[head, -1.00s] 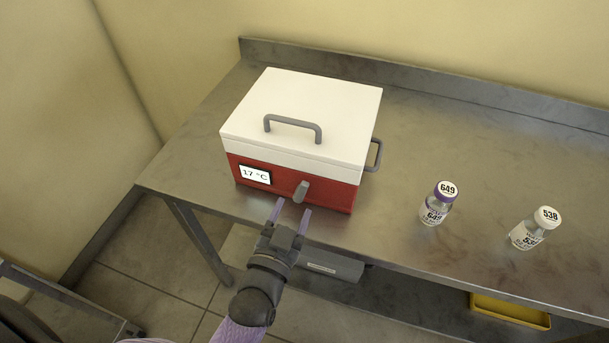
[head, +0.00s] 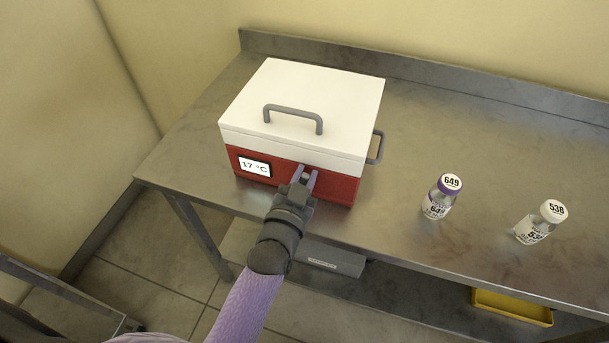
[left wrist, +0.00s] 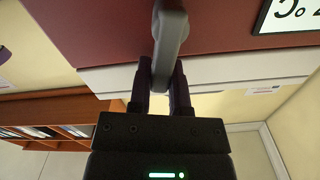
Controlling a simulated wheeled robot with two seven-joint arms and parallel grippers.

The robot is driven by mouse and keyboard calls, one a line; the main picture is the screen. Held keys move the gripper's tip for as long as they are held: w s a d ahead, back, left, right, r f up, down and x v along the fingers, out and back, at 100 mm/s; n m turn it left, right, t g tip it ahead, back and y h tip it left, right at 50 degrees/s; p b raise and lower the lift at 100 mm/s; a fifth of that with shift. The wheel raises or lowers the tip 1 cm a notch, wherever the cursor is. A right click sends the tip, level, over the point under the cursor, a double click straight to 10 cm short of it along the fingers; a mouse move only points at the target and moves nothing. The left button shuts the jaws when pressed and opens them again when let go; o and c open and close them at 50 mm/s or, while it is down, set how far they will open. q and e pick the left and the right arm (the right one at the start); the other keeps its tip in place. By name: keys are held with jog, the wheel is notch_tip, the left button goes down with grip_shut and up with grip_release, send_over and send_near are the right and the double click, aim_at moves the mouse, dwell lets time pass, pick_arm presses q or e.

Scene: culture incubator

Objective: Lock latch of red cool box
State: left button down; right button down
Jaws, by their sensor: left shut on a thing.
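The red cool box (head: 333,187) stands on the steel bench with its white lid (head: 325,95) down. Its front has a "17 °C" display (head: 255,167) and a grey latch, which my gripper mostly hides in the head view. In the left wrist view the latch (left wrist: 170,38) runs down from the red front, with its end between my fingers. My left gripper (head: 305,175) is at the box front, shut on the latch; its fingers also show in the left wrist view (left wrist: 161,88). My right gripper is not in view.
Two labelled bottles stand on the bench right of the box, "649" (head: 437,200) and "538" (head: 534,225). A grey handle (head: 376,148) sticks out from the box's right side. A yellow tray (head: 512,306) lies below the bench. The bench (head: 480,135) behind the bottles is clear.

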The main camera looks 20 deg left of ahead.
pick_arm(q)
jog(key=shift+a+r+n+p, duration=0.25)
jog(key=shift+n+p, duration=0.25)
jog(key=shift+p, duration=0.15)
jog(key=shift+a+n+p, duration=0.25)
jog(key=shift+n+p, duration=0.15)
jog(key=shift+n, duration=0.2)
jog(key=shift+a+n, duration=0.15)
jog(key=shift+n, duration=0.25)
jog(key=shift+f, duration=0.2)
jog(key=c, duration=0.6)
grip_release()
jog(key=shift+o, duration=0.2)
jog(key=shift+s, duration=0.1)
jog(key=s+p, duration=0.1)
jog(key=s, duration=0.8)
jog(key=shift+s+a+p, duration=0.15)
jog(key=shift+s+p, duration=0.2)
